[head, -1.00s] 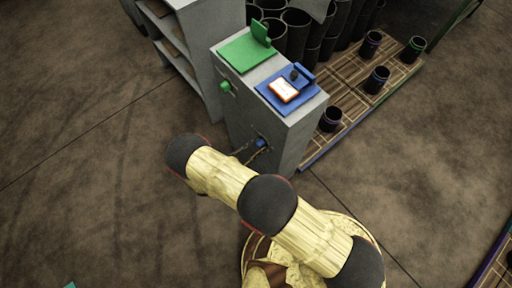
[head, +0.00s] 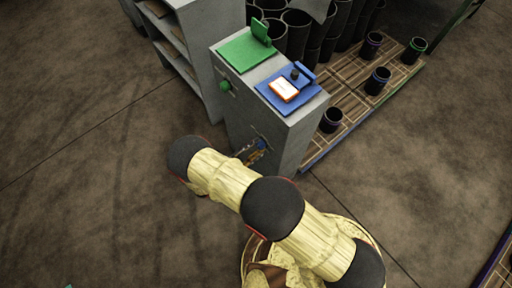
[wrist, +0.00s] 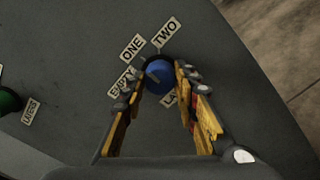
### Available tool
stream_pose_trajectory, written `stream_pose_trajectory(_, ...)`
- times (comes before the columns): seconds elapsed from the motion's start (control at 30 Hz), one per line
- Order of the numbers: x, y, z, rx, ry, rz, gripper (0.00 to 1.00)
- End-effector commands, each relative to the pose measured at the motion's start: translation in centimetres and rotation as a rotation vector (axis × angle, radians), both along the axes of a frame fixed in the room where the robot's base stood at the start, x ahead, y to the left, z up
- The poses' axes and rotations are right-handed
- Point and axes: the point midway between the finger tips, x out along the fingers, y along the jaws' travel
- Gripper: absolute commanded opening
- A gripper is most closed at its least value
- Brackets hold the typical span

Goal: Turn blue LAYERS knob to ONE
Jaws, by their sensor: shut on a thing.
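The blue LAYERS knob (wrist: 158,77) is on the grey face of the cabinet, between my gripper's two yellow fingers. My gripper (wrist: 159,80) is shut on it, one finger on each side. A pale mark on the knob points to the upper left, roughly between the EMPTY label (wrist: 121,82) and the ONE label (wrist: 132,47); I cannot tell exactly where it aims. The TWO label (wrist: 166,32) is above, to the right of ONE. In the head view my gripper (head: 254,150) is at the cabinet face and largely covers the knob.
A green knob (wrist: 9,101) with its own label is at the left. On the grey cabinet (head: 300,122) are a green plate (head: 246,53) and a blue plate (head: 301,103) carrying an orange-white item. Black sleeves stand on a wooden pallet (head: 350,107) behind. Grey shelves are at the left.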

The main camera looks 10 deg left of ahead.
Motion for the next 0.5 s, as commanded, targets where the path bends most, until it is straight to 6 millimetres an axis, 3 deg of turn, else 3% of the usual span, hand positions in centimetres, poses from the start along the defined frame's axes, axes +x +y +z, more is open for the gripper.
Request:
stream_pose_trajectory(0.17,-0.05,-0.05,-0.07,-0.001,0.002,-0.001,0.04)
stream_pose_trajectory(0.2,-0.06,-0.05,-0.08,-0.001,0.002,-0.001,0.3)
stream_pose_trajectory(0.5,-0.03,-0.03,-0.04,-0.002,0.001,0.0,0.47)
